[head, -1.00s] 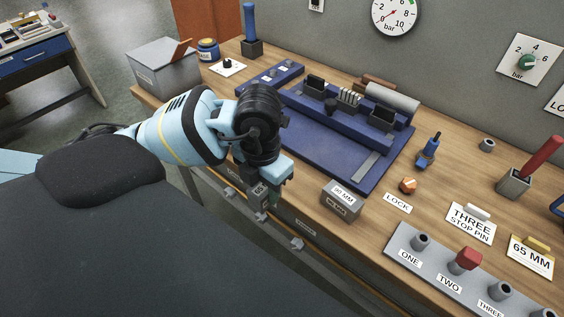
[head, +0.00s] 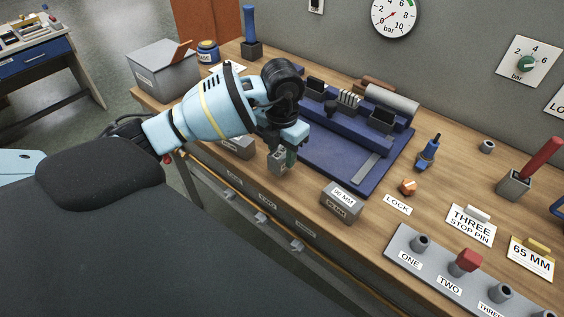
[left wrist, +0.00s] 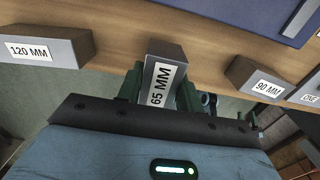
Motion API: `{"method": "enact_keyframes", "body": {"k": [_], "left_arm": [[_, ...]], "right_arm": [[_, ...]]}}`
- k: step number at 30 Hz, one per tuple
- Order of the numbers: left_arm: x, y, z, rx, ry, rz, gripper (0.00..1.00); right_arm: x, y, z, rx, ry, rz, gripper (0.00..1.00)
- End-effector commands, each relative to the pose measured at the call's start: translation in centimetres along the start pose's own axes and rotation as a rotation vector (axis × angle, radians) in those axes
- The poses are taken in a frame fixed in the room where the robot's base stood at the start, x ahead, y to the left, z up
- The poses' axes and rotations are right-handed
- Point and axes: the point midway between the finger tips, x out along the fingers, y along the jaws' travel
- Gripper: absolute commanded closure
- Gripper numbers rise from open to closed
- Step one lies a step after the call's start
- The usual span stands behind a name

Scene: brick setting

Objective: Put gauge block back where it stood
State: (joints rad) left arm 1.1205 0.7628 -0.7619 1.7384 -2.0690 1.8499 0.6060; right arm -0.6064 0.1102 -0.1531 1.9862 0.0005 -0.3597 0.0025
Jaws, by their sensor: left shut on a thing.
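My left gripper (head: 283,157) is shut on a grey gauge block (head: 278,160) at the front of the bench. In the left wrist view the gauge block (left wrist: 162,78) reads "65 MM" and stands out between the fingers (left wrist: 158,92). It is between the "120 MM" block (left wrist: 45,48) on the left and the "90 MM" block (left wrist: 260,80) on the right, apart from both. I cannot tell whether its base touches the wood. In the head view the 120 MM block (head: 238,146) is partly hidden by my arm. My right gripper is not in view.
A blue fixture plate (head: 335,165) lies just behind the gripper. The 90 MM block (head: 341,203) stands to the right. A grey peg rail (head: 436,272), an orange knob (head: 408,186) and a "65 MM" card (head: 530,260) are further right. Bare wood separates the front blocks.

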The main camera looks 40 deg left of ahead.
Motion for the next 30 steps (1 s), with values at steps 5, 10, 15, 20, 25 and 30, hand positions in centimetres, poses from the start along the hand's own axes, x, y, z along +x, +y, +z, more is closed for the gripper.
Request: {"method": "enact_keyframes", "body": {"k": [5,10,15,20,25,30], "left_arm": [[2.8,-0.1,-0.2,0.0,0.004,0.0,1.0],[3.4,-0.1,-0.1,0.001,-0.001,0.0,1.0],[3.5,-0.1,-0.1,0.001,0.0,0.0,1.0],[3.8,0.0,-0.1,0.001,0.001,0.0,0.6],[3.8,0.0,-0.1,0.0,0.001,0.0,0.42],[3.8,0.0,-0.1,0.0,0.001,0.0,0.42]], "right_arm": [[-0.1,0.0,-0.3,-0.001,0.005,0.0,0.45],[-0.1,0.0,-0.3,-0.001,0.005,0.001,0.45],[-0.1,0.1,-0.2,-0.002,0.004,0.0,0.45],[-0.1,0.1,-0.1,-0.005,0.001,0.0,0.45],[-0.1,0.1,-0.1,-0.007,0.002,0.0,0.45],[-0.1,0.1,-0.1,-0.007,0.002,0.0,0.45]]}}
